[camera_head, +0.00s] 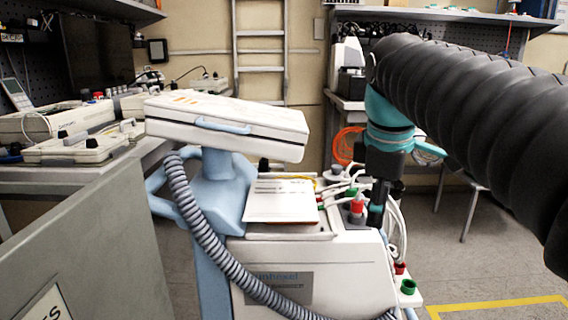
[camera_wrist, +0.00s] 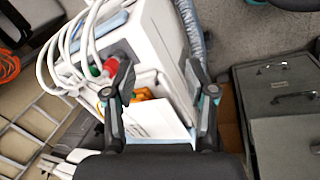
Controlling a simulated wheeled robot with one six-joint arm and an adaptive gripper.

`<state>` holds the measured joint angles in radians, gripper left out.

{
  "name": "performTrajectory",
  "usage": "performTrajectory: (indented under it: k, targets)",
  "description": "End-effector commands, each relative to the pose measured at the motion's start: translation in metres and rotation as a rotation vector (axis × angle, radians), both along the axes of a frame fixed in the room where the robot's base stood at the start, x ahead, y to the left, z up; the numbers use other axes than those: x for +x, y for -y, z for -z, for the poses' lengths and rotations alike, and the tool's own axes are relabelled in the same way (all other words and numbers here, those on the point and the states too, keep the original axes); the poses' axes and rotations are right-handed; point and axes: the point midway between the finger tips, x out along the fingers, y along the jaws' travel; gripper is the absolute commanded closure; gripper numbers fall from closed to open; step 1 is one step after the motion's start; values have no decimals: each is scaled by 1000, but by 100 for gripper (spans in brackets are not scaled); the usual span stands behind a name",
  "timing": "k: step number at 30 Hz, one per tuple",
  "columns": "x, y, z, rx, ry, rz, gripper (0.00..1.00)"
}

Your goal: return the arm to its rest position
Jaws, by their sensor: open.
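My arm, in a black ribbed sleeve (camera_head: 480,110), reaches in from the right in the head view. My gripper (camera_head: 376,215) points down beside the right side of a white medical cart (camera_head: 305,255). In the wrist view my gripper (camera_wrist: 158,78) has its two dark fingers spread apart, with nothing held between them. Beyond the fingers, the cart's white body (camera_wrist: 160,40) and a white sheet (camera_wrist: 155,118) show. A red connector (camera_wrist: 111,66) shows close beside the left finger; whether they touch I cannot tell.
The cart carries a tilted white box (camera_head: 225,120) on a blue post, a grey ribbed hose (camera_head: 205,225) and loose white cables (camera_head: 395,225). Benches with equipment (camera_head: 60,130) stand left. A grey cabinet (camera_head: 90,260) is at front left. Open floor (camera_head: 460,265) lies to the right.

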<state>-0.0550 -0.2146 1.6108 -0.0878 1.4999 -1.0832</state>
Motion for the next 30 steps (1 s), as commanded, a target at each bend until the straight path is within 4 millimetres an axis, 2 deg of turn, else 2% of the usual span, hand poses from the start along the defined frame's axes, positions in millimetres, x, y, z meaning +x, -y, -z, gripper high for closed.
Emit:
performTrajectory:
  k: [1,5,12,18,21,24,30]
  targets:
    - [-14,1,9,27,23,74,44]
    - [-42,2,40,109,86,287,44]
    - [-95,2,109,288,188,681,44]
    - [-128,2,160,419,240,934,44]
    - [-137,2,175,457,252,1006,44]
    - [-140,1,182,475,258,1039,44]
    - [-141,1,183,479,258,1047,44]
